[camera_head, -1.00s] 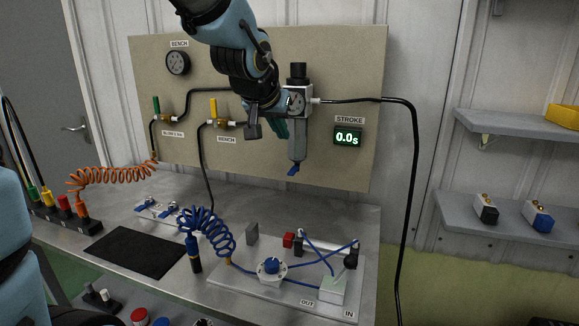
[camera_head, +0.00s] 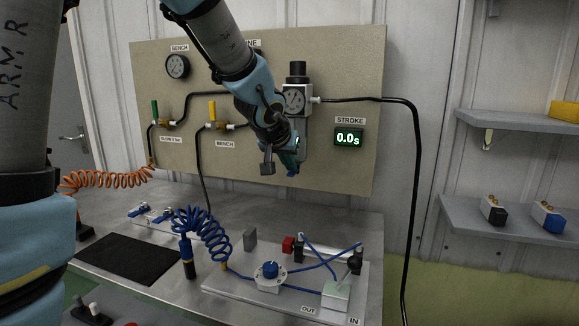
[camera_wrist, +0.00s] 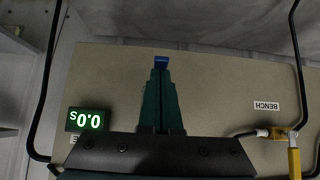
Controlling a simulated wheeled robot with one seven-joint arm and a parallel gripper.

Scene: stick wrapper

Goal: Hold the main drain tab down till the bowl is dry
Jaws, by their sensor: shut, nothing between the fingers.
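The main drain tab is a small blue piece at the foot of the filter bowl. In the wrist view the tab (camera_wrist: 161,60) shows just beyond the tips of my gripper (camera_wrist: 161,70), whose dark green fingers are together and empty. In the head view my gripper (camera_head: 289,163) is in front of the lower bowl and hides most of it. A little blue of the tab (camera_head: 293,174) shows at the fingertips. I cannot tell whether they touch. The grey bowl (camera_head: 303,137) hangs under the regulator with its gauge (camera_head: 294,100).
The stroke display (camera_head: 347,138) reads 0.0s, right of the bowl. A black hose (camera_head: 412,180) runs right and down from the regulator. Yellow (camera_head: 212,111) and green (camera_head: 155,110) valve handles are on the left. A coiled blue hose (camera_head: 203,228) and a valve plate (camera_head: 240,285) are on the bench below.

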